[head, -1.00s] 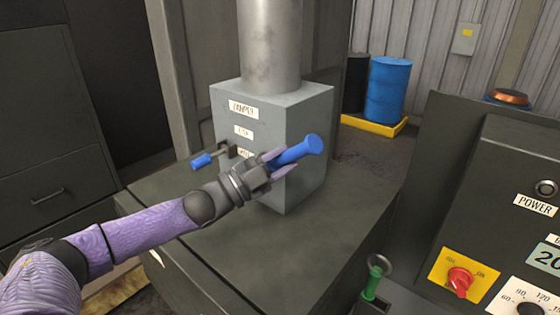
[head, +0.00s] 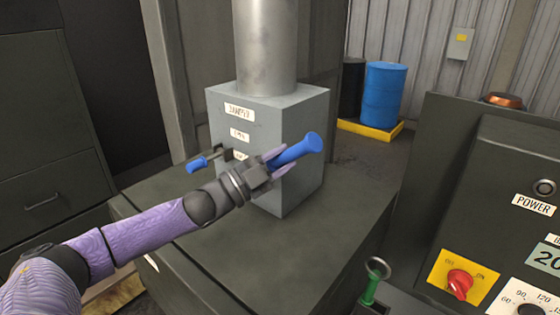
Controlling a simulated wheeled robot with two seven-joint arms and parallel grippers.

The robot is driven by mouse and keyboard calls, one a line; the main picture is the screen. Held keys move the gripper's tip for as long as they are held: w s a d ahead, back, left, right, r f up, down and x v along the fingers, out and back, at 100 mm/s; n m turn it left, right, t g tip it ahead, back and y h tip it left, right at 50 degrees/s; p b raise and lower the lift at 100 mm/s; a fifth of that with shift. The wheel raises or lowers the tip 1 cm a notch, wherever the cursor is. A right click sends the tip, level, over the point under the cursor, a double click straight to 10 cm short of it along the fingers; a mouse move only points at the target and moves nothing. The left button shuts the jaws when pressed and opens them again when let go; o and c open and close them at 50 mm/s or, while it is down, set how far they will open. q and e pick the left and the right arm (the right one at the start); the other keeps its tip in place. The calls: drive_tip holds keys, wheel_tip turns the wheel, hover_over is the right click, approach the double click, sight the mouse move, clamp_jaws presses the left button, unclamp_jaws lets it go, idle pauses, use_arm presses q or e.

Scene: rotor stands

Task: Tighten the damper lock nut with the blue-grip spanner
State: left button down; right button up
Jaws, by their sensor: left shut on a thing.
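The blue-grip spanner (head: 298,150) is in my left gripper (head: 277,162), in the middle of the head view. The two purple fingers are shut on its blue grip, whose flared end points up and right. The spanner's head is hidden. The grey damper box (head: 290,125) stands behind the gripper, with a metal pipe (head: 265,45) rising from its top. A lever with a blue handle (head: 197,164) sticks out at the box's left. The lock nut cannot be made out; the arm and gripper cover part of the box front. My right gripper is not in view.
The box stands on a dark cabinet (head: 300,240) with bare top to its right. A green-handled tool (head: 371,286) stands at the cabinet's right. A control panel (head: 500,190) with a red knob (head: 459,281) fills the right. Blue drum (head: 384,92) at the back.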

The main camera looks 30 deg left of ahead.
use_arm(q)
drive_tip(key=shift+w, duration=0.15)
drive_tip(key=shift+w+b, duration=0.35)
drive_tip(key=shift+b, duration=0.15)
drive_tip(key=shift+w, duration=0.35)
drive_tip(key=shift+w+d+b, duration=0.1)
drive_tip(key=shift+w+b, duration=0.55)
drive_tip(key=shift+w, duration=0.05)
idle(0.5)
